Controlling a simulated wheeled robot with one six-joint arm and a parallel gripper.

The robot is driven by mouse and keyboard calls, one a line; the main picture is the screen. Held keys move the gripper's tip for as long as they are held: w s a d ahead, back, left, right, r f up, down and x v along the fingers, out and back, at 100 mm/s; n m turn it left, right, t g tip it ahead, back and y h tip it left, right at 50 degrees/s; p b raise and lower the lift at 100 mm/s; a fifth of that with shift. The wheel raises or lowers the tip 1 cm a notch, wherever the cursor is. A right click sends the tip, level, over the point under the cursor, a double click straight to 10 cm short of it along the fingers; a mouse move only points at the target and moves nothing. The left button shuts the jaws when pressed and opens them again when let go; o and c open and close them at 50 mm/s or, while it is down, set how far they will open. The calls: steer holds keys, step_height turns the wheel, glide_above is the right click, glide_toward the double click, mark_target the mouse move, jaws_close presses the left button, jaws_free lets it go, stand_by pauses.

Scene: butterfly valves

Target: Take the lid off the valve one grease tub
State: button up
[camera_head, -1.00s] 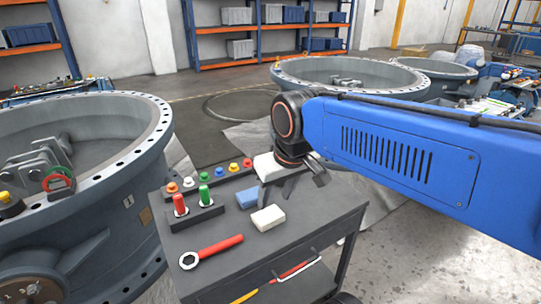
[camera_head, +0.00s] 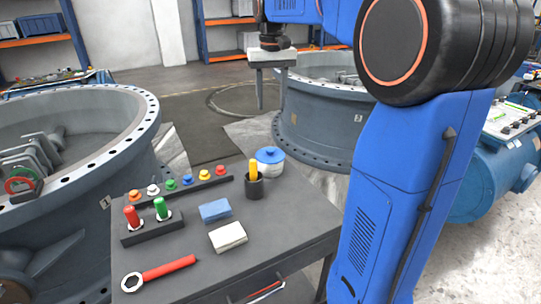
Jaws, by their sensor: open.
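A white tub (camera_head: 271,171) with a blue lid (camera_head: 269,154) stands at the back right of the dark grey cart top. The lid sits on the tub, with a small knob on top. A dark cup with a yellow stick stands just in front and hides part of the tub's lower left. My gripper (camera_head: 272,98) hangs above and beyond the cart, higher in the picture than the tub. Its two fingers point down, spread apart, with nothing between them.
The dark cup (camera_head: 254,187) is the closest obstacle to the tub. Blue (camera_head: 215,210) and white (camera_head: 228,236) blocks, a red wrench (camera_head: 165,268), a rack of coloured knobs (camera_head: 180,184) and red and green plugs (camera_head: 145,214) lie on the cart (camera_head: 200,285). Large valves stand left and behind.

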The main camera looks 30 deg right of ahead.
glide_above(270, 150)
step_height(270, 150, down, 11)
steer(key=shift+d+r, duration=0.15)
steer(key=shift+r, duration=0.05)
steer(key=shift+w+f, duration=0.1)
steer(key=shift+f, duration=3.25)
steer(key=c, duration=1.1)
